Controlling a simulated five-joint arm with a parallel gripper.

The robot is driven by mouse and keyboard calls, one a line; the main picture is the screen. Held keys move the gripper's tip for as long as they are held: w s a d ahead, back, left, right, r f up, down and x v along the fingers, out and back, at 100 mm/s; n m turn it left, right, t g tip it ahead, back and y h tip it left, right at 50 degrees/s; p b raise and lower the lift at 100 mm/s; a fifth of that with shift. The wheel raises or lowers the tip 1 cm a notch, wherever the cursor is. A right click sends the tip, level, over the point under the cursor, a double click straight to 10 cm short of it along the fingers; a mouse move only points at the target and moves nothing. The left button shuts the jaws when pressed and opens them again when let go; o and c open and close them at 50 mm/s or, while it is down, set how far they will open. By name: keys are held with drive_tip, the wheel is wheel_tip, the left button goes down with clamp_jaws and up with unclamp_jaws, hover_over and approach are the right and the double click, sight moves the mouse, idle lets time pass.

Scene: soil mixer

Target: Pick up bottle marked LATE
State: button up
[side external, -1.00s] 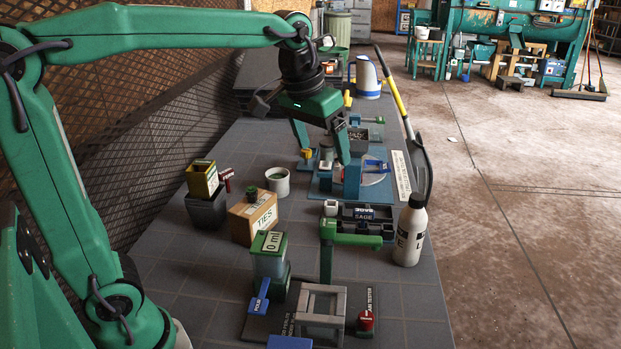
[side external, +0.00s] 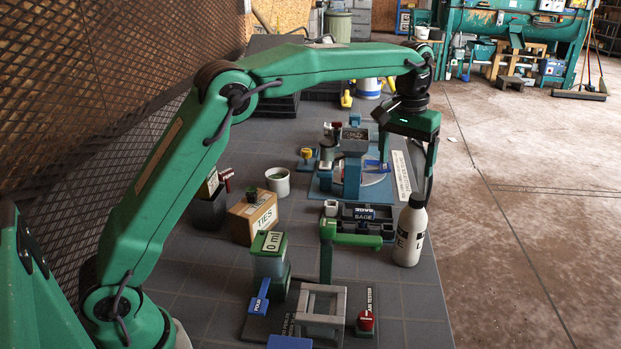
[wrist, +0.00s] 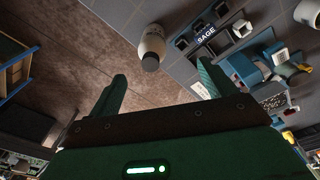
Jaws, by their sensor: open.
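A white bottle (side external: 410,235) with a dark grey cap stands upright near the right edge of the table. Its black lettering is partly turned away; only single letters such as E and L show. In the wrist view the bottle (wrist: 152,42) appears from above, ahead of and between the fingers. My gripper (side external: 405,172) is open and empty, hanging above and beyond the bottle in the side view, with its right finger near the line of the cap. In the wrist view the gripper (wrist: 160,84) shows two spread green fingers, with nothing between them.
A dark SAGE tray (side external: 362,212) sits left of the bottle, with a green-handled fixture (side external: 350,238) in front. A blue device (side external: 352,175) stands behind the tray. A TIES box (side external: 252,217) and a white cup (side external: 277,182) are farther left.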

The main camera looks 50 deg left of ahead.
hover_over(418, 197)
drive_tip(key=shift+g, duration=0.4)
wheel_tip(418, 197, down, 5)
drive_tip(key=shift+a+f, duration=0.1)
drive_tip(key=shift+f, duration=1.3)
drive_tip(key=shift+f, duration=2.6)
drive_tip(key=c, duration=1.7)
drive_tip(key=shift+r, duration=0.1)
clamp_jaws()
